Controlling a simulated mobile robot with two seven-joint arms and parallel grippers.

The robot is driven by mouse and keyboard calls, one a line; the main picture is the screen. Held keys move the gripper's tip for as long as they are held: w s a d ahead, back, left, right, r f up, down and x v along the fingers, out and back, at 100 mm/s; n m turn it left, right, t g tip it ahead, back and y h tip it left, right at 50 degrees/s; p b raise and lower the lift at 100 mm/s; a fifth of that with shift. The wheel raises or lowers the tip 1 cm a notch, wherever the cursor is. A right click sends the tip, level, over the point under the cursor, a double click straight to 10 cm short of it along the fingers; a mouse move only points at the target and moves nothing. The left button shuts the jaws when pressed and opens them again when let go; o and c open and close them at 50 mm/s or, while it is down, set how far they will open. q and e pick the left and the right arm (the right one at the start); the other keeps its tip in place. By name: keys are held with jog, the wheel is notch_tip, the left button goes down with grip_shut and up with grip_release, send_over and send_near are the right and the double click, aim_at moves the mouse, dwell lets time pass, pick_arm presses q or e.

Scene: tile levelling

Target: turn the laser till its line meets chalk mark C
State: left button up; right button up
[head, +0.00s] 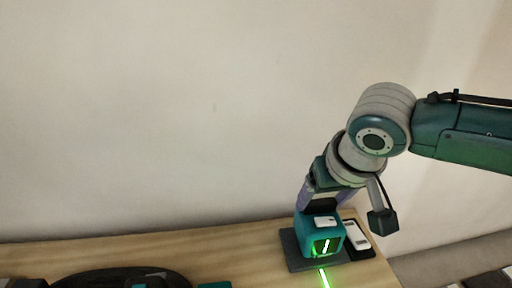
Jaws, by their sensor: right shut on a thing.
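The laser (308,243) is a small teal box with a white patch on top and a glowing green window in front. It stands on a dark plate (291,250) near the back right of the wooden table. Its green line (324,279) runs from the plate toward the bottom edge of the head view. My right gripper (320,207) reaches down from above and is shut on the laser; its fingertips are partly hidden. Chalk mark C does not show in the head view. My left gripper is not in view.
A white device (356,236) lies in a dark holder just right of the laser. A dark rounded object (100,277) is cut off at the bottom left. The wooden table (235,247) is bare left of the laser, with a plain wall (170,110) behind.

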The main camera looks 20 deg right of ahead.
aim_at(329, 230)
jog(key=c, duration=0.4)
jog(key=shift+r+n+p, duration=0.15)
jog(key=shift+n+p, duration=0.15)
jog(key=shift+p, duration=0.3)
jog(key=o, duration=1.3)
jog(key=shift+s+r, duration=0.15)
jog(key=shift+r, duration=0.2)
jog(key=p+v, duration=0.3)
jog(key=v, duration=0.6)
jog(key=shift+d, duration=0.1)
jog(key=shift+f, duration=0.1)
